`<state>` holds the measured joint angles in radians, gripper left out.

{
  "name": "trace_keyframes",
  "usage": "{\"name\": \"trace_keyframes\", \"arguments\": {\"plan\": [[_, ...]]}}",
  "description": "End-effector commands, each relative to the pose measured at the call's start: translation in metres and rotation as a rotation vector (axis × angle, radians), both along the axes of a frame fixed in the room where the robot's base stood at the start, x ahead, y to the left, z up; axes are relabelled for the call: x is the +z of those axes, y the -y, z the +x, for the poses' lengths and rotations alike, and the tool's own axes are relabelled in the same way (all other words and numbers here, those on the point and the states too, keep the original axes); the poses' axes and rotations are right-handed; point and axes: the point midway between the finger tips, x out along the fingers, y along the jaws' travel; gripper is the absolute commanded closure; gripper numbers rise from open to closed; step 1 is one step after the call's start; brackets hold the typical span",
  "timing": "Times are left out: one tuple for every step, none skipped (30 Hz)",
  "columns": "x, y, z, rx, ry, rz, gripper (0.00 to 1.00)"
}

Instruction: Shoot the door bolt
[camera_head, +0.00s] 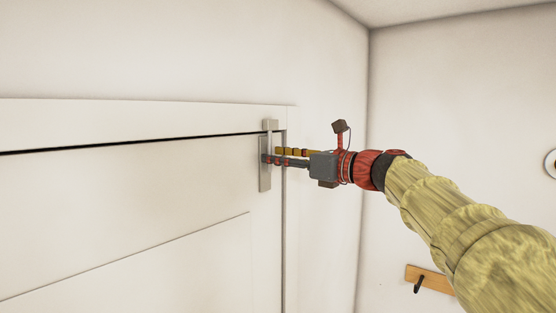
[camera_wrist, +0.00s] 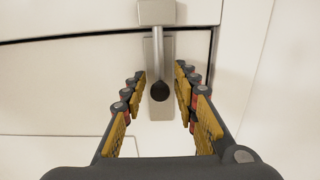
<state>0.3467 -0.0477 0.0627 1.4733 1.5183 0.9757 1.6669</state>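The door bolt is a metal plate (camera_head: 265,180) near the top right corner of the white door (camera_head: 130,190). In the wrist view its bar (camera_wrist: 158,50) runs up from a dark round knob (camera_wrist: 159,91) to a keeper block (camera_wrist: 156,12) on the frame. The bar's top meets the keeper's lower edge there; I cannot tell whether it is inside. My gripper (camera_wrist: 160,76) is open, with one finger on each side of the bar and knob and gaps showing on both sides. In the head view my gripper (camera_head: 272,156) covers the knob.
The door frame (camera_head: 180,113) runs above the door, with a dark gap (camera_head: 100,143) between. A wall corner (camera_head: 368,110) stands right of the door. A wooden rail with a dark hook (camera_head: 432,280) is on the right wall. The space around the bolt is clear.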

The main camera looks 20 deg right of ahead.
Motion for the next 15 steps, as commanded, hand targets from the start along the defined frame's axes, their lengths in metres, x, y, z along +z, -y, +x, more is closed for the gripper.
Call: {"name": "trace_keyframes", "arguments": {"plan": [[-0.001,0.0,0.0,0.0,-0.001,0.0,0.66],[-0.001,0.0,0.0,0.001,-0.001,0.0,0.66],[-0.001,0.0,0.0,0.001,-0.001,0.0,0.66],[-0.001,0.0,0.0,0.001,-0.002,0.0,0.66],[-0.001,0.0,0.0,0.001,-0.002,0.0,0.66],[-0.001,0.0,0.0,0.001,-0.002,0.0,0.66],[-0.002,0.0,0.0,0.001,-0.002,0.0,0.66],[-0.002,0.0,0.0,0.001,-0.002,0.0,0.66],[-0.002,0.0,0.0,0.001,-0.002,0.0,0.66],[-0.002,0.001,-0.001,0.001,-0.002,0.0,0.66],[-0.002,0.001,-0.002,0.001,-0.002,0.0,0.66],[-0.001,0.003,-0.004,0.0,-0.002,0.0,0.66],[-0.001,0.005,-0.006,0.0,-0.002,0.0,0.66],[-0.001,0.007,-0.008,-0.001,-0.002,0.0,0.66],[-0.002,0.011,-0.013,-0.002,-0.002,0.0,0.66]]}}
